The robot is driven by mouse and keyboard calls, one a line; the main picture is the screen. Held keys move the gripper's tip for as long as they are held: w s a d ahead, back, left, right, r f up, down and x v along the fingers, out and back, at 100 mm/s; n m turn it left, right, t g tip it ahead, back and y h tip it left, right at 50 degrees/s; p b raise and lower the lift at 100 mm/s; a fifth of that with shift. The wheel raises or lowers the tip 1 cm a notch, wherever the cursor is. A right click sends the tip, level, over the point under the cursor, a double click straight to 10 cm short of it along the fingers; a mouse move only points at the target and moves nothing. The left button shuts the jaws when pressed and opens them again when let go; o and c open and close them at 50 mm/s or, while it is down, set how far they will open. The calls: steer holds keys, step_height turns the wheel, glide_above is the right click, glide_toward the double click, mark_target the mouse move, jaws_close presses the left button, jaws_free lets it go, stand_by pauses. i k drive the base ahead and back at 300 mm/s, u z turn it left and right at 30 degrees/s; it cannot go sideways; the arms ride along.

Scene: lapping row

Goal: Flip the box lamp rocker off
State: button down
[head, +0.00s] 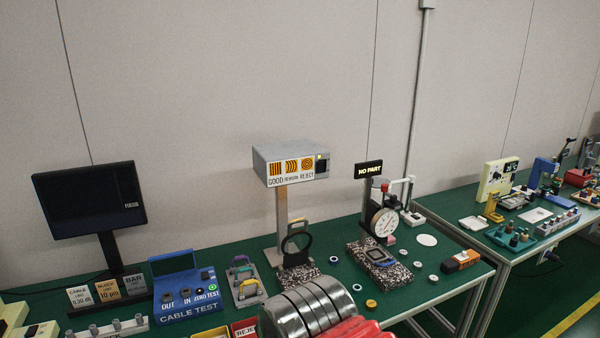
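The box lamp (270,152) is a grey box on an upright post, above the green bench in the middle of the head view. Its front panel has orange patterns marked GOOD, REWORK and REJECT. A small dark rocker switch (322,165) sits at the right end of the front, with a small yellowish glow beside it. The rocker is too small to tell which way it is tilted. My gripper is not in view.
A blue CABLE TEST box (188,293) and a dark monitor (88,198) stand left. Ribbed silver and red parts, seemingly mine, cover the front bench edge.

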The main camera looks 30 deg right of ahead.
mark_target(320, 169)
steer(key=u, duration=1.05)
steer(key=k, duration=0.85)
steer(key=z, duration=0.75)
steer(key=i, duration=1)
steer(key=z, duration=0.05)
